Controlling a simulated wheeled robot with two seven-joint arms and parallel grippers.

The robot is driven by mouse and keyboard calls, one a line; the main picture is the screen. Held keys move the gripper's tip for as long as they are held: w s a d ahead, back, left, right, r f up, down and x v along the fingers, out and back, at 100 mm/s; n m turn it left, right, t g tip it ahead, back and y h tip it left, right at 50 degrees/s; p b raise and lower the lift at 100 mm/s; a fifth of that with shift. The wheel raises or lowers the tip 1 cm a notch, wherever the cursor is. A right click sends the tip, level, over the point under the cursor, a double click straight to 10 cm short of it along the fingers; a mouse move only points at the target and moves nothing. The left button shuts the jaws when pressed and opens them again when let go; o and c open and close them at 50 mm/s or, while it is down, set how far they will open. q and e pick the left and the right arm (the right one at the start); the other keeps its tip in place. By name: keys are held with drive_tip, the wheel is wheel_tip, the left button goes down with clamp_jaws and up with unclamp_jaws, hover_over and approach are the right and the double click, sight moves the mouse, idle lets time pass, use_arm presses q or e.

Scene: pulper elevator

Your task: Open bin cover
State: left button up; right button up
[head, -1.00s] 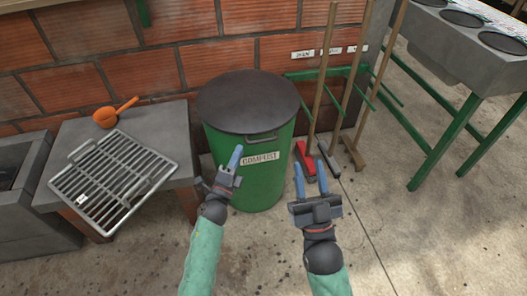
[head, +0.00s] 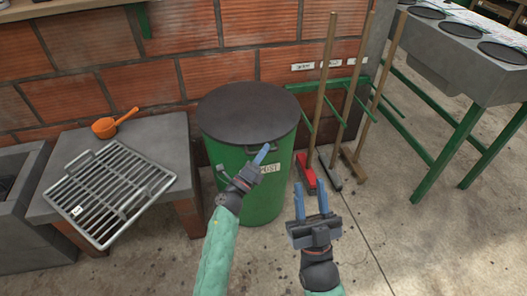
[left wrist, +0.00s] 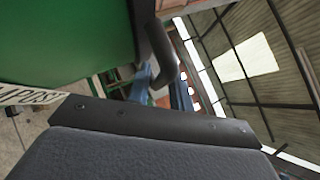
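The green compost bin (head: 228,165) stands against the brick wall, its dark round cover (head: 247,112) lying flat on top. The cover's dark handle (left wrist: 157,45) is at the front rim; my left gripper partly hides it in the head view. My left gripper (head: 263,154) is at the bin's front, just by the handle, covering part of the compost label (head: 270,168). In the left wrist view its two blue fingers stand apart with the handle's end between them; I cannot tell whether they touch it. My right gripper (head: 311,193) is open and empty, right of the bin.
A grey table (head: 160,130) with a metal grill rack (head: 108,190) and an orange scoop (head: 112,122) stands left of the bin. Several long-handled tools, one with a red head (head: 306,172), lean right of it. A green-legged counter (head: 470,85) is further right.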

use_arm(q)
drive_tip(key=shift+w+d+r, duration=0.1)
drive_tip(key=shift+w+d, duration=0.05)
drive_tip(key=shift+w, duration=0.05)
clamp_jaws()
